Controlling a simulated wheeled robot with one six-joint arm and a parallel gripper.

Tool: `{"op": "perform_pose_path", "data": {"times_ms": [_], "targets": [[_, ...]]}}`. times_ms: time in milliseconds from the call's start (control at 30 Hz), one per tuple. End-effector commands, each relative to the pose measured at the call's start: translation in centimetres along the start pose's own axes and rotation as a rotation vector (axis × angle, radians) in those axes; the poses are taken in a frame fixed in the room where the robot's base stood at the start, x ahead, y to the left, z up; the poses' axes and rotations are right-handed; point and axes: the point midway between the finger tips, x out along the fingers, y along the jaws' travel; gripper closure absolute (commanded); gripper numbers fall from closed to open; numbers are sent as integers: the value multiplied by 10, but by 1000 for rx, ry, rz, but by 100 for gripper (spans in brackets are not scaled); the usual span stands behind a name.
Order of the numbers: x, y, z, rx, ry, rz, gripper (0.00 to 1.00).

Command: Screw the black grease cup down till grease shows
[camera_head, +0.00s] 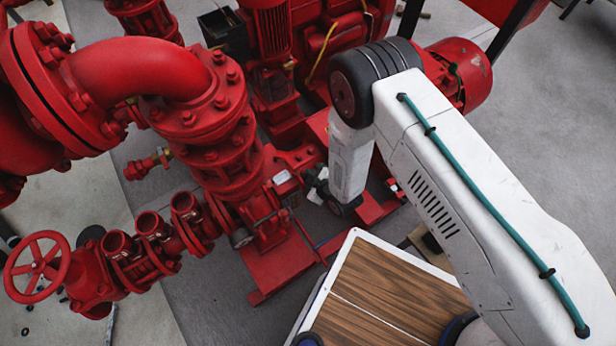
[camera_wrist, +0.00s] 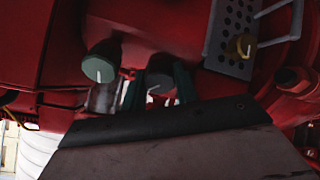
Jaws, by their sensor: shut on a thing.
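In the wrist view the black grease cup (camera_wrist: 161,80) sits under the red pump body, dark with a pale mark on it. My gripper (camera_wrist: 157,88) has its two dark teal fingers on either side of the cup and is shut on it. The cup's lower part and its seat are in shadow, and no grease can be made out. A grey-green cup (camera_wrist: 98,69) with a white mark is to the left, apart from my fingers. A brass-coloured cup (camera_wrist: 243,46) is at upper right. In the head view the black cup cannot be made out.
A perforated grey plate (camera_wrist: 230,38) is beside the brass cup. In the head view, red pump pipework (camera_head: 190,120) and a red handwheel (camera_head: 37,267) fill the left. A wood-topped surface (camera_head: 375,290) is at the bottom. Grey floor (camera_head: 550,130) is open at right.

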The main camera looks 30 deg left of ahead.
Motion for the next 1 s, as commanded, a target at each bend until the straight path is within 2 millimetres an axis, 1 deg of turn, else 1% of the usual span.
{"op": "perform_pose_path", "data": {"times_ms": [33, 67, 100, 133, 367, 467, 567, 800, 900, 1000], "targets": [[0, 0, 0, 0, 0, 0, 93], [0, 0, 0, 0, 0, 0, 65], [0, 0, 0, 0, 0, 0, 53], [0, 0, 0, 0, 0, 0, 48], [0, 0, 0, -1, 0, 0, 48], [-4, 0, 0, -1, -1, 0, 48], [-15, 0, 1, 0, -2, -1, 48], [-56, 0, 0, 0, -2, -1, 48], [-69, 0, 0, 0, -2, 0, 48], [-76, 0, 0, 0, -1, 0, 48]]}}
